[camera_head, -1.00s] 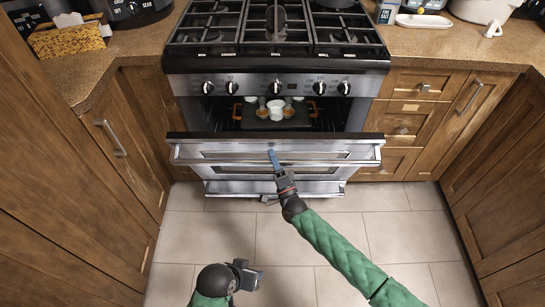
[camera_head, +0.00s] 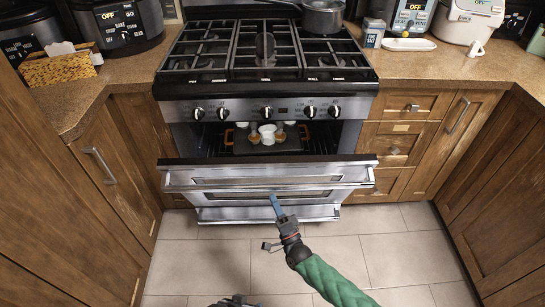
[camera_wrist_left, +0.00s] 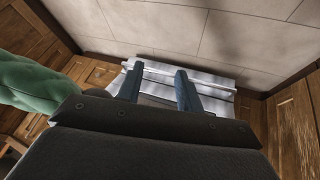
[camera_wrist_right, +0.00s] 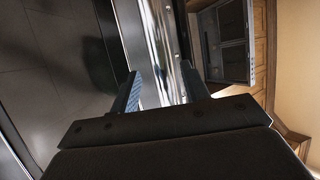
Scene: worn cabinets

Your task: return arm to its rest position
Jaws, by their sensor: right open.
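My right gripper (camera_head: 274,198) is in front of the partly open oven door (camera_head: 270,196). In the head view its tips sit below the door handle (camera_head: 215,186), apart from it as far as I can tell. In the right wrist view the right fingers (camera_wrist_right: 160,76) stand apart with nothing between them. My left gripper shows only in part at the bottom edge of the head view (camera_head: 238,301). In the left wrist view its fingers (camera_wrist_left: 156,78) are spread and empty, with the oven front (camera_wrist_left: 215,88) some way beyond.
Inside the oven, several small cups (camera_head: 267,130) stand on a dark tray (camera_head: 288,146). A pot (camera_head: 322,16) sits on the stove (camera_head: 265,88). Wooden cabinets close in on the left (camera_head: 50,190) and right (camera_head: 490,180). The tiled floor (camera_head: 400,255) is clear.

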